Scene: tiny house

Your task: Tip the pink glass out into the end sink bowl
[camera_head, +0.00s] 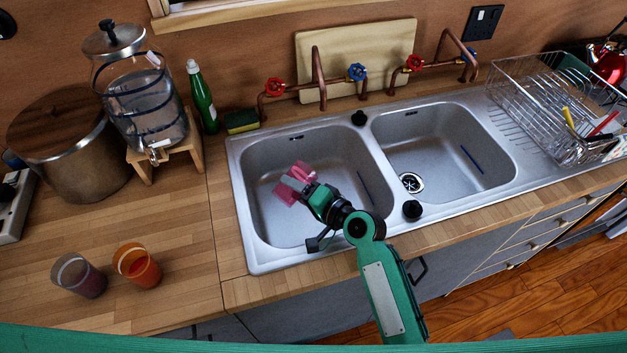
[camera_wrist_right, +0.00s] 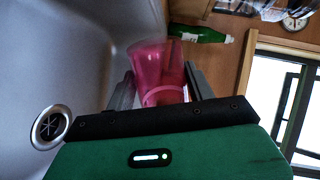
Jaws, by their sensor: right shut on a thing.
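The pink glass (camera_head: 284,194) is over the left sink bowl (camera_head: 332,148) in the head view, tilted well over. My right gripper (camera_head: 299,180) is shut on it. In the right wrist view the pink glass (camera_wrist_right: 150,68) sits between the two grey fingers, and the bowl's grey wall fills the left side. The gripper hides part of the glass. I cannot tell whether any liquid is in it or leaving it. My left gripper is not in view.
The right sink bowl (camera_head: 440,150) is empty, with a dish rack (camera_head: 550,110) beyond it. Copper taps (camera_head: 318,80) stand behind the bowls. An orange glass (camera_head: 138,267) and a purplish glass (camera_head: 80,277) stand on the left counter, with a green bottle (camera_head: 202,100) behind.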

